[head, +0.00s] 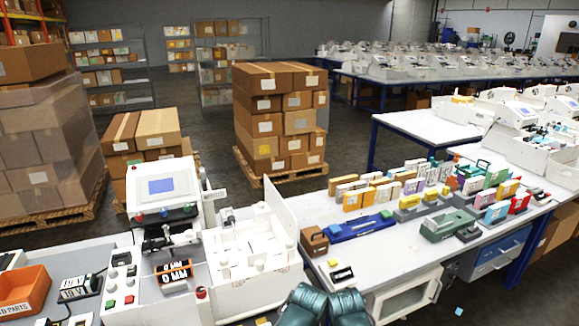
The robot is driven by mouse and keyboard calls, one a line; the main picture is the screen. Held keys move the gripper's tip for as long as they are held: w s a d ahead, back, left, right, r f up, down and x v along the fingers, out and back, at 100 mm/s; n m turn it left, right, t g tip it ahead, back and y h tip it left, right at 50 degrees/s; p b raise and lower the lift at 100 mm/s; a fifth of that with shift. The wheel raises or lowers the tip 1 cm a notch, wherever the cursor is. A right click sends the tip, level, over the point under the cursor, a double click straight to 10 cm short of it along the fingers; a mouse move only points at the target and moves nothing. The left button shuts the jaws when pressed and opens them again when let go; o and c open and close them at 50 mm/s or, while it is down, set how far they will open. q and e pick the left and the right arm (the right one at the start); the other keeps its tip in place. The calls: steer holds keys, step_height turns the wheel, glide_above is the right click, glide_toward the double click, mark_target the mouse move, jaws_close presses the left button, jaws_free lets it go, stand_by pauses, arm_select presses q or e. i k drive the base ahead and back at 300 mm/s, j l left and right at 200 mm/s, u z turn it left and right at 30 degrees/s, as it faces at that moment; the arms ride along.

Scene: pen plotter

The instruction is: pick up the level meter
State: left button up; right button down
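I cannot pick out the level meter with certainty. A long blue tool (361,227) lies flat on the right-hand table, towards its left end. A small white device with a dark display (341,273) lies nearer the front edge, too small to read. A dark green tool (447,224) with a handle lies further right.
A white plotter (165,188) with an open white housing (258,253) stands at left. An orange bin (25,291) is at the far left. Several coloured boxes crowd the right table (395,252); some of its front surface is bare. Stacked cartons (280,115) stand behind.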

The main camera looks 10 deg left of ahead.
mark_target(166, 273)
steer(key=u, duration=1.25)
steer(key=i+j+z, duration=0.55)
steer(key=z, duration=0.2)
steer(key=i, duration=0.1)
